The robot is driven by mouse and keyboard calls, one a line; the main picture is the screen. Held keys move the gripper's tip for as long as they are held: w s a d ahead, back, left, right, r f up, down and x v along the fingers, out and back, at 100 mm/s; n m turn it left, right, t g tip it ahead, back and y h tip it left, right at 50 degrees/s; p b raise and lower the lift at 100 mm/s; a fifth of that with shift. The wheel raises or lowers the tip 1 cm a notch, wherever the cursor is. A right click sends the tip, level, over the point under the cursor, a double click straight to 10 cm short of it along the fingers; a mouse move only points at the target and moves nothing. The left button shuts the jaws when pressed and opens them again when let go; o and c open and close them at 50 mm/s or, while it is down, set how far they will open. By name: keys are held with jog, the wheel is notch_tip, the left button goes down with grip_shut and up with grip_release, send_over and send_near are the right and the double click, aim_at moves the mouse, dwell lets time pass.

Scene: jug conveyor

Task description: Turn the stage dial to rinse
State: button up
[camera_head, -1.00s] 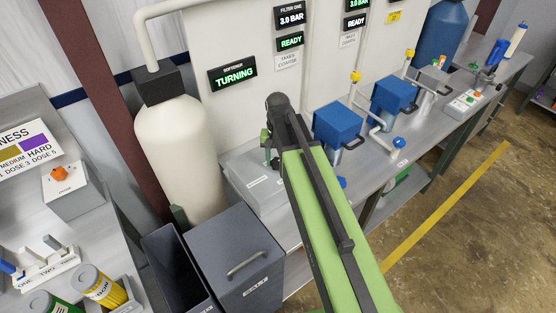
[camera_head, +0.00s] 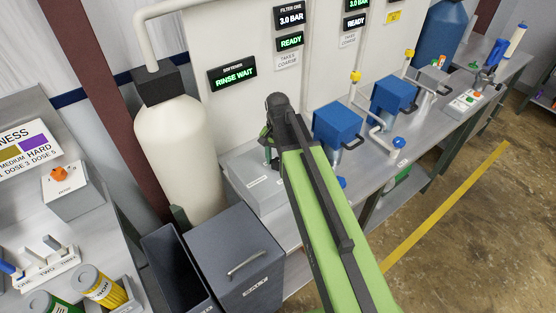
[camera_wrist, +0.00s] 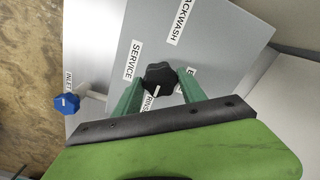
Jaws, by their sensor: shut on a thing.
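The stage dial (camera_wrist: 158,78) is a black lobed knob with a white pointer mark, on a grey panel in the wrist view. Labels SERVICE, BACKWASH, a partly hidden one starting with B, and a partly hidden RINSE (camera_wrist: 153,103) surround it. The pointer mark faces the RINSE label. My gripper (camera_wrist: 160,85) has its green fingers shut on the dial, one on each side. In the head view the dial is hidden behind my arm, above the grey control box (camera_head: 262,187). The softener display (camera_head: 233,76) reads RINSE WAIT in green.
A blue inlet knob (camera_wrist: 66,103) stands left of the panel in the wrist view. The cream softener tank (camera_head: 180,150) stands left of my arm, and a grey lidded bin (camera_head: 225,255) is in front. Blue-topped filter housings (camera_head: 338,124) stand to the right on the bench.

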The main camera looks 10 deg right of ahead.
aim_at(278, 161)
jog(key=o, duration=1.4)
jog(key=shift+c, duration=0.2)
notch_tip(278, 161, up, 17)
jog(key=p, duration=1.7)
jog(key=shift+r, duration=0.2)
